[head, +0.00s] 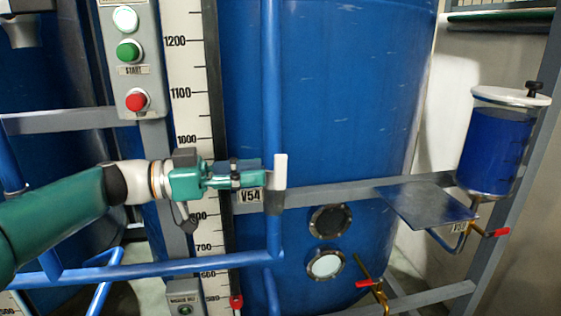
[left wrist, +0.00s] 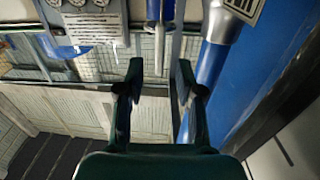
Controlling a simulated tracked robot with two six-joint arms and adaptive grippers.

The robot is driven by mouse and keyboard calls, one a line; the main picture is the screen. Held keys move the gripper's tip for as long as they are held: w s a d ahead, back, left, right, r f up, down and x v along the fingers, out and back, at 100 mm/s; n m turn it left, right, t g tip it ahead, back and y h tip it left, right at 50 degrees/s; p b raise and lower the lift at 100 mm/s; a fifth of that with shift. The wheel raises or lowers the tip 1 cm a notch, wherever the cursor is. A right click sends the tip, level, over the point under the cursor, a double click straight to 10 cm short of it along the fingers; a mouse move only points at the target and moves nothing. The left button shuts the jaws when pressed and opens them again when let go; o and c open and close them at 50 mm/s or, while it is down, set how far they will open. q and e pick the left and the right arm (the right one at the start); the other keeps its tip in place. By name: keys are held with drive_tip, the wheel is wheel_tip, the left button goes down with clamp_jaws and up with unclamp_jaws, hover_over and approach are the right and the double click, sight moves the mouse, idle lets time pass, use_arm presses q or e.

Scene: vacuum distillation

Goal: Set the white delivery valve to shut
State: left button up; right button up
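The white valve handle (head: 280,171) stands upright on the vertical blue pipe, with a grey part below it, beside the V54 label (head: 250,196). My left gripper (head: 264,176) reaches in from the left at the handle's height, its tips close to the handle's left side. Whether they touch it is unclear in the head view. In the left wrist view the two fingers (left wrist: 160,82) are apart. A pale narrow rod under a blue cylinder (left wrist: 160,36) shows between and beyond them; I cannot tell whether it is the handle. My right gripper is in neither view.
A large blue tank (head: 330,95) stands behind the pipe. A button panel (head: 147,98) and scale board (head: 187,110) are left. A horizontal blue pipe (head: 180,266) runs below my arm. A blue vessel (head: 496,145), metal plate (head: 425,201) and red-handled valves (head: 367,283) are at right.

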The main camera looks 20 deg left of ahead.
sight(280, 185)
use_arm(q)
drive_tip(key=shift+p+x, duration=0.6)
drive_tip(key=shift+x, duration=2.15)
clamp_jaws()
